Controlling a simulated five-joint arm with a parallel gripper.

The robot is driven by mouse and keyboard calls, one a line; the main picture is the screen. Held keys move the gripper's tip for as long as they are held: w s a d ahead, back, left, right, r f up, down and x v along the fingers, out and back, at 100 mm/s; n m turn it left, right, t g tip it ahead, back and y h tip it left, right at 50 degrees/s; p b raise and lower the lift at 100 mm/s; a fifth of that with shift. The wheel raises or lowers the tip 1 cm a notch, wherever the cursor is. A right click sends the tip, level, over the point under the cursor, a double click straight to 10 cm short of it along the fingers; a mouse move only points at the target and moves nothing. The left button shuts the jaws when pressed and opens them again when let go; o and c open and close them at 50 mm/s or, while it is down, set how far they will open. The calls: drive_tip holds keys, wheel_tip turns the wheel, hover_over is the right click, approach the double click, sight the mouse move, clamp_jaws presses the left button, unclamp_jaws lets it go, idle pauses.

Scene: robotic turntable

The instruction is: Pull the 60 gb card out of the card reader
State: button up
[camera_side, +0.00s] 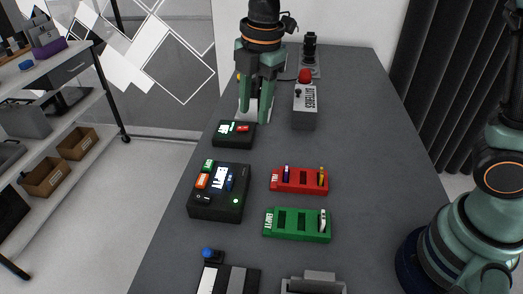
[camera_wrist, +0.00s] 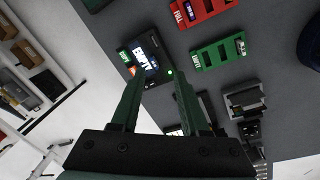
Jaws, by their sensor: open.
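A black box (camera_side: 231,208) with a lit screen, a green light and several coloured pieces sits left of the table's middle; it looks like the card reader. In the wrist view the box (camera_wrist: 153,43) is just beyond the fingertips, its screen reading "EMPTY". An orange piece (camera_side: 202,181), a green piece (camera_side: 208,165) and a blue piece (camera_side: 230,183) are on its top. I cannot read which is the 60 gb card. My gripper (camera_side: 256,118) is open and empty behind it, pointing down; its fingers also show in the wrist view (camera_wrist: 157,80).
A red tray (camera_side: 299,189) and a green tray (camera_side: 297,236) lie to the right.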

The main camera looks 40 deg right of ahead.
sight(229, 182)
drive_tip(key=w+a+f+n+g, duration=0.1)
drive_tip(key=a+f+n, duration=0.4)
drive_tip(key=a+n, duration=0.2)
drive_tip(key=shift+h, duration=0.3)
drive_tip(key=f, duration=1.2)
drive_tip(key=shift+w+d, duration=0.15)
drive_tip(key=shift+d, duration=0.15)
clamp_jaws()
drive_tip(key=shift+r, duration=0.1)
drive_tip(key=shift+r, duration=2.3)
